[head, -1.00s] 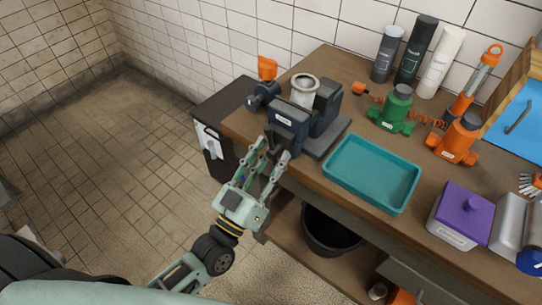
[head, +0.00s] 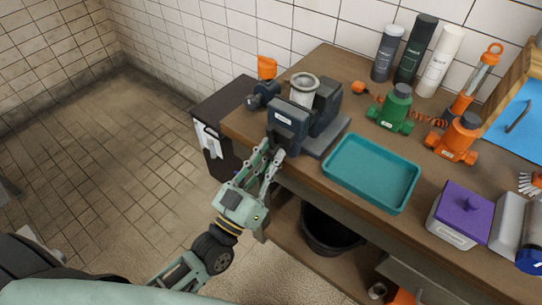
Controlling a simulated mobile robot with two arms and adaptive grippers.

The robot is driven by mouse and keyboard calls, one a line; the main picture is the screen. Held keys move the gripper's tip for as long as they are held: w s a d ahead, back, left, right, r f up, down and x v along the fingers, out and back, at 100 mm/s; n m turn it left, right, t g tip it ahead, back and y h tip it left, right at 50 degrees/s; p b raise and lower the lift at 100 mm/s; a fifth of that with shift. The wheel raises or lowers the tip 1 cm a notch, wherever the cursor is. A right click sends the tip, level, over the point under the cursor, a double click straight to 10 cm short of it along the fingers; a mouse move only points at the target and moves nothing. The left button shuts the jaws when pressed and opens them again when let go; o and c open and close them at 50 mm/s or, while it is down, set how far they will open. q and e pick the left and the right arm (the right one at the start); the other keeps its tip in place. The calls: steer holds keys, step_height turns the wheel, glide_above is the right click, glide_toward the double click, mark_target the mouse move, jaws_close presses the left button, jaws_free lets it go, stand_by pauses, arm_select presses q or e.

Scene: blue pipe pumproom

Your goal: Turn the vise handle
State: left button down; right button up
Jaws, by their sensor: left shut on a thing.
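The dark blue-grey vise (head: 290,124) stands at the left front corner of the workbench, with a silver cylindrical part between its jaws (head: 303,90). My left gripper (head: 271,152) reaches up from the lower left to the vise's front face. Its fingers are closed together at the front of the vise, where the handle is hidden or too small to make out. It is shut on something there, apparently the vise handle. My right gripper does not show in the head view.
A teal tray (head: 371,172) lies right of the vise. A black bucket (head: 328,230) is below. Open floor lies to the left.

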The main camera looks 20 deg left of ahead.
arm_select(q)
steer(key=shift+a+m+h, duration=0.1)
steer(key=shift+m+h, duration=0.7)
steer(key=shift+m, duration=0.5)
steer(key=c, duration=1.7)
jaws_free()
steer(key=v, duration=1.2)
steer(key=shift+s+r, duration=0.15)
steer(key=shift+r, duration=0.05)
